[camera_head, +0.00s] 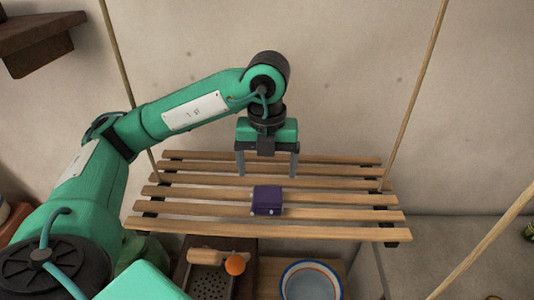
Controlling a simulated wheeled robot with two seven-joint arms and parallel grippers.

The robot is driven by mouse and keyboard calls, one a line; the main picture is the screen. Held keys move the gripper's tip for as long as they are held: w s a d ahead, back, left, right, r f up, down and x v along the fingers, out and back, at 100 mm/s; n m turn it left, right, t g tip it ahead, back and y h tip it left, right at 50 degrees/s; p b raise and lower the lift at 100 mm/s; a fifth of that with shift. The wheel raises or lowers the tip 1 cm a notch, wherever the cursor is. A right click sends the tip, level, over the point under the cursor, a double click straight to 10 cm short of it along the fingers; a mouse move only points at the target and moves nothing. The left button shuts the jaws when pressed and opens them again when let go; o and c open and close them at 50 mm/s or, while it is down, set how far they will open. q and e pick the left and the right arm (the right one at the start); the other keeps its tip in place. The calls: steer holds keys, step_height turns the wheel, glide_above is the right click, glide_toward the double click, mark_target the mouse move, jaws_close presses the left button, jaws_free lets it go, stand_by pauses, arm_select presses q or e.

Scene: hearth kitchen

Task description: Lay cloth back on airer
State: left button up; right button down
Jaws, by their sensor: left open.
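A small folded purple cloth (267,200) lies on the front slats of the wooden slatted airer (340,217), near its middle. The airer hangs by thin ropes or rods at its ends. My left gripper (267,172) is open and empty, fingers pointing down, above the slats just behind the cloth. It does not visibly touch the cloth. My right gripper is not in view.
Below the airer are a grater-like dark box (207,281), an orange ball-like item (235,265) and a white bowl with coloured rim (311,281). A dark wooden shelf (38,42) is at upper left. The slats beside the cloth are clear.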

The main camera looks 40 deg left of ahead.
mark_target(267, 192)
arm_select(q)
steer(key=shift+r, duration=1.75)
